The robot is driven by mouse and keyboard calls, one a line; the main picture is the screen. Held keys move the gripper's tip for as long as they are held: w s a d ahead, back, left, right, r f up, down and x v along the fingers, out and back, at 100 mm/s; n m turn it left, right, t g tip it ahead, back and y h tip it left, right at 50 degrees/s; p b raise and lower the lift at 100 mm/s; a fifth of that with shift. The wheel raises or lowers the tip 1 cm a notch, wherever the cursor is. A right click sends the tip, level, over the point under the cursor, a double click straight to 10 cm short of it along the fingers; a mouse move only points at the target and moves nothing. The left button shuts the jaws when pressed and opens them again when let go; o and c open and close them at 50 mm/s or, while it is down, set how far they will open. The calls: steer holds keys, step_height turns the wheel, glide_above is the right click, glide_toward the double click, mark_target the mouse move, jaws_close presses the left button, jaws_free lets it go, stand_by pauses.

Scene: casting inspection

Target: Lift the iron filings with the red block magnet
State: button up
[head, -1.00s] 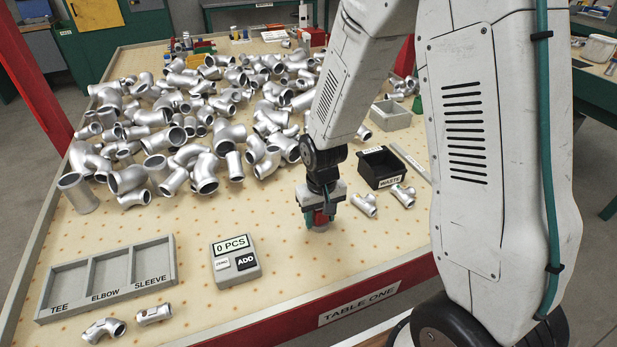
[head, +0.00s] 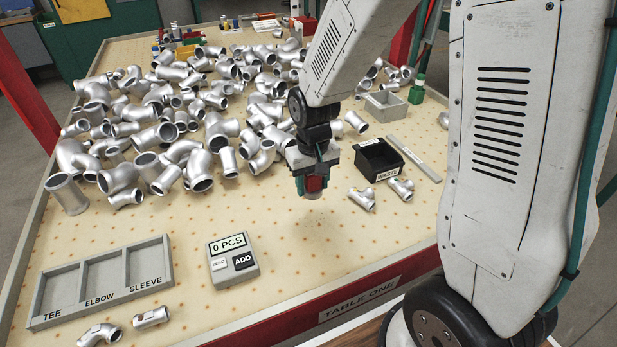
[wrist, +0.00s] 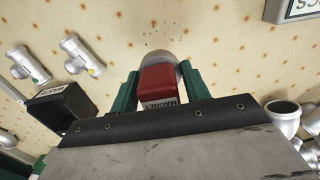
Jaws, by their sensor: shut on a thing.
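The red block magnet (head: 314,184) is clamped between the green fingers of my gripper (head: 312,184). It hangs above the bare table, in front of the black waste bin (head: 372,161). In the wrist view the red magnet (wrist: 158,84) carries a label, and both fingers press its sides. A rounded grey end (wrist: 158,55) shows below the magnet; I cannot tell whether it is part of the magnet or clinging filings. A few fine dark specks, perhaps iron filings (wrist: 166,30), lie on the table beyond it.
Two silver tee fittings (head: 362,200) lie right of my gripper. A heap of silver fittings (head: 200,130) covers the table's back left. A counter box (head: 233,260) reading "0 PCS" and a sorting tray (head: 75,320) stand front left. The front middle is clear.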

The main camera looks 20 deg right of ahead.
steer(key=shift+r, duration=0.95)
